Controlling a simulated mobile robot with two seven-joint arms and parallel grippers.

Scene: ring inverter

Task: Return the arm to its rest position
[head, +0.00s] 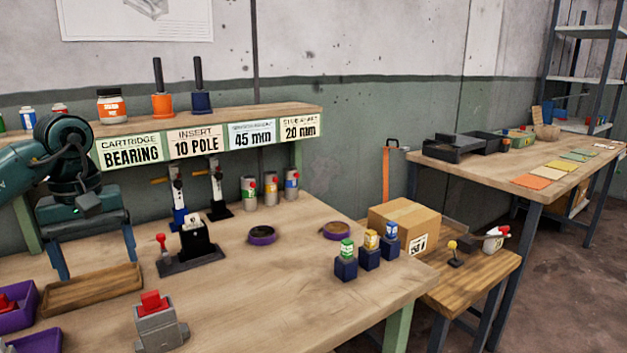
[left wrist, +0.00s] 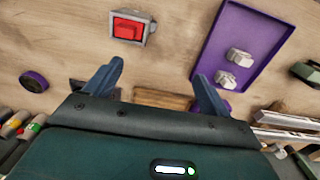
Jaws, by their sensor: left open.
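My left gripper (head: 98,266) is at the left of the head view, above the workbench (head: 225,310). Its two blue fingers point down and stand apart, with nothing between them. In the left wrist view the gripper (left wrist: 158,74) is also open and empty, with bench top between the fingers. My right gripper is in neither view.
A grey block with a red top (head: 159,322) stands at the bench front. Purple trays (head: 45,341) lie at left. A black stand (head: 193,245), purple rings (head: 262,235) and navy blocks (head: 345,268) occupy the bench. A labelled shelf (head: 210,124) runs behind.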

